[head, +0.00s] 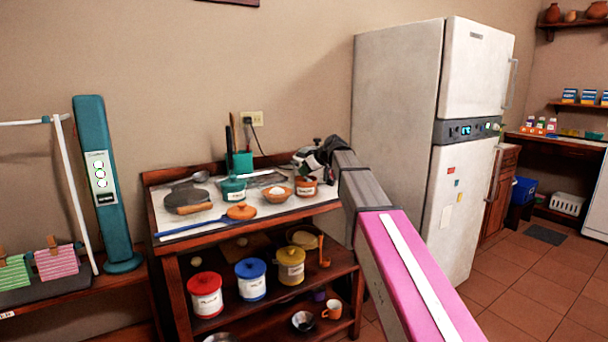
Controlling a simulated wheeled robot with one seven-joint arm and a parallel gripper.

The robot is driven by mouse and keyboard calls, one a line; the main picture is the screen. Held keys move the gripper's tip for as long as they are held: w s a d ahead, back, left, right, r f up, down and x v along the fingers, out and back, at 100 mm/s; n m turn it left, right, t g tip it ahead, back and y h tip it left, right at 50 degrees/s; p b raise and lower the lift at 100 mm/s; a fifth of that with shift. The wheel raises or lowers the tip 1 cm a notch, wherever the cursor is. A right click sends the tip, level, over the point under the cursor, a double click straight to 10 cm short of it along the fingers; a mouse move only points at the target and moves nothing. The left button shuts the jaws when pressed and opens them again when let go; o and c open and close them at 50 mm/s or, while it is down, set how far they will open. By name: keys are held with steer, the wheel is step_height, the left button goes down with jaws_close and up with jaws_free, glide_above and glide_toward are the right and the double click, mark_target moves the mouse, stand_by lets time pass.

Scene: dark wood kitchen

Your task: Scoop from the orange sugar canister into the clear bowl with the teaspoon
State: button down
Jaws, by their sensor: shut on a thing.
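The orange sugar canister (306,188) stands without a lid on the table top, near its right end. A small bowl (279,196) with a white heap in it stands just left of the canister; it looks see-through, tinted by the wood. My gripper (311,165) is right above the canister, shut on a thin thing that I take to be the teaspoon. The spoon itself is too small and hidden to make out, so I cannot tell whether its bowl is inside the canister. An orange lid (241,211) lies at the table's front.
A teal canister (233,190), a dark pan (187,198) and a blue strip (200,229) are left of the bowl. A teal utensil holder (241,161) stands behind. Red (206,296), blue (251,280) and yellow (290,266) canisters fill the shelf below. A fridge (400,130) stands right.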

steer(key=shift+w+a+r, duration=0.1)
steer(key=shift+r, duration=2.25)
steer(key=shift+w+a+r+h, duration=0.25)
steer(key=shift+a+r+h, duration=0.15)
steer(key=shift+r, duration=0.3)
steer(key=shift+w+a+r+g+h, duration=0.15)
steer(key=shift+a+r+g+h, duration=0.2)
steer(key=shift+r+g+h, duration=0.5)
steer(key=shift+f, duration=0.1)
steer(key=s+a+f+t+y, duration=0.2)
steer(key=s+a+t+y, duration=0.2)
steer(key=s+a+y, duration=0.2)
steer(key=shift+s+a+f, duration=0.3)
steer(key=shift+s+a, duration=0.95)
steer(key=shift+s, duration=0.45)
